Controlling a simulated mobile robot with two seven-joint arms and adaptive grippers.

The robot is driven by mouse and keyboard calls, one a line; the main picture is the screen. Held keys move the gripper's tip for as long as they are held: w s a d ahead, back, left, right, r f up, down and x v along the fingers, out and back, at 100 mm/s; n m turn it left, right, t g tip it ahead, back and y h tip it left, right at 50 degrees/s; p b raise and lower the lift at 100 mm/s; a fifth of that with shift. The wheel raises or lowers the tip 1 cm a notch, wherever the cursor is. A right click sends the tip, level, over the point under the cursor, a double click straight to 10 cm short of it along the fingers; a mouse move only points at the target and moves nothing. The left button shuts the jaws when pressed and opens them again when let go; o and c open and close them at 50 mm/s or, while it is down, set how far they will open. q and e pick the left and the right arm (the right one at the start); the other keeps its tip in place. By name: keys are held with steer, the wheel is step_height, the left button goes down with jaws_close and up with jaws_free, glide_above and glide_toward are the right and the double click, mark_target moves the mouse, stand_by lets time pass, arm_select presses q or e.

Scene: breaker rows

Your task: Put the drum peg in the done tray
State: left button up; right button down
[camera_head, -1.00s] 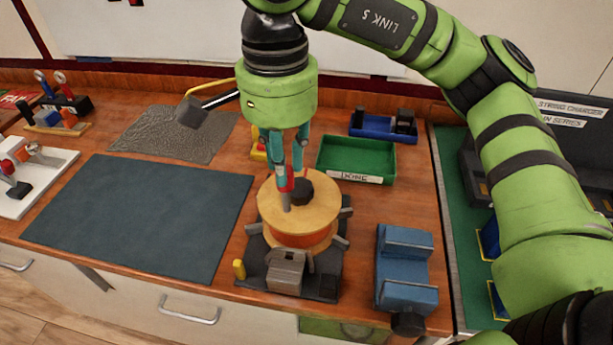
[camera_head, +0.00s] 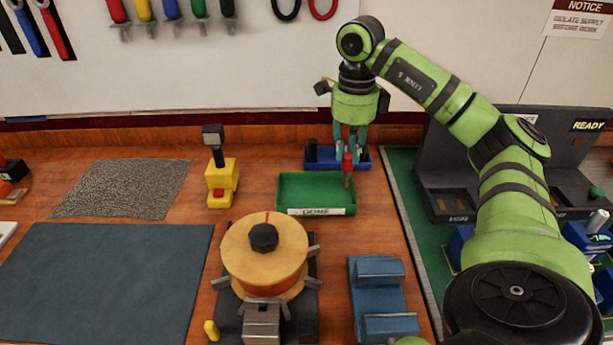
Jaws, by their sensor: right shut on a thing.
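The drum peg (camera_head: 347,168), with a red top and a thin brownish shaft, hangs upright from my right gripper (camera_head: 349,149). My right gripper is shut on its red upper end. The peg shows against the right part of the green done tray (camera_head: 318,210), whose front carries a "DONE" label. I cannot tell whether its lower tip touches the tray floor. The tray looks otherwise empty. The wooden drum (camera_head: 263,262) sits on its dark stand with a black knob on top. My left gripper is not in view.
A blue tray (camera_head: 319,166) with dark items stands behind the done tray. A yellow device (camera_head: 221,184) is to its left, and a blue block fixture (camera_head: 380,300) is in front. A dark mat (camera_head: 110,280) and a grey mat (camera_head: 125,187) lie clear at left.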

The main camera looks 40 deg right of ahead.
steer(key=w+a+f+p, duration=0.4)
steer(key=w+f+p, duration=0.1)
steer(key=w+f, duration=0.4)
steer(key=shift+w+f, duration=0.2)
steer(key=shift+f, duration=0.4)
steer(key=shift+a, duration=0.1)
steer(key=shift+f, duration=0.15)
steer(key=c, duration=1.1)
jaws_free()
